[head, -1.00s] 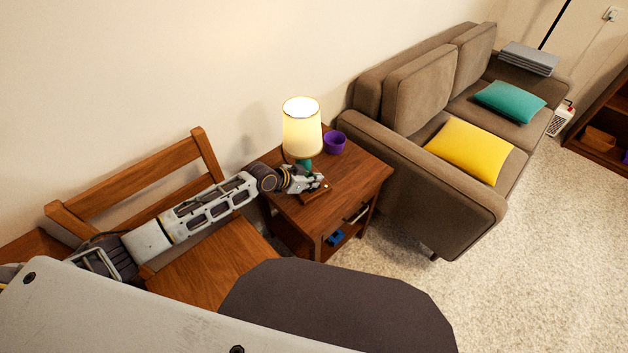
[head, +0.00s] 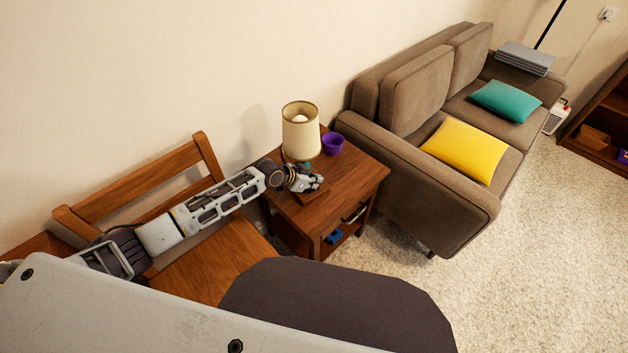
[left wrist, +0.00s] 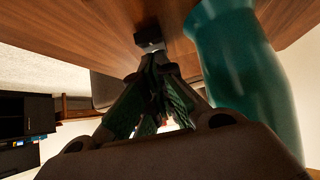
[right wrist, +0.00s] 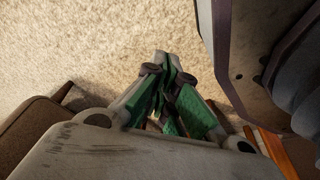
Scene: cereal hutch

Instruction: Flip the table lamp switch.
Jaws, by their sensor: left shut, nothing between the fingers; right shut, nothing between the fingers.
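The table lamp has a beige shade (head: 301,132) that is unlit, with a pale bulb visible inside its top. It stands on the wooden nightstand (head: 362,174). Its teal body (left wrist: 245,80) fills the right side of the left wrist view and is mostly hidden in the head view. My left gripper (head: 318,186) is shut and empty, low beside the lamp body. In the left wrist view its fingertips (left wrist: 157,62) are close to a small dark block (left wrist: 149,39), perhaps the switch; I cannot tell if they touch. My right gripper (right wrist: 163,65) is shut and empty above the carpet.
A purple cup (head: 333,143) stands right of the lamp. A wooden chair (head: 205,265) is left of the nightstand, under my left arm. A brown sofa (head: 415,190) with yellow (head: 464,150) and teal (head: 505,100) cushions is to the right. Carpet is clear at lower right.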

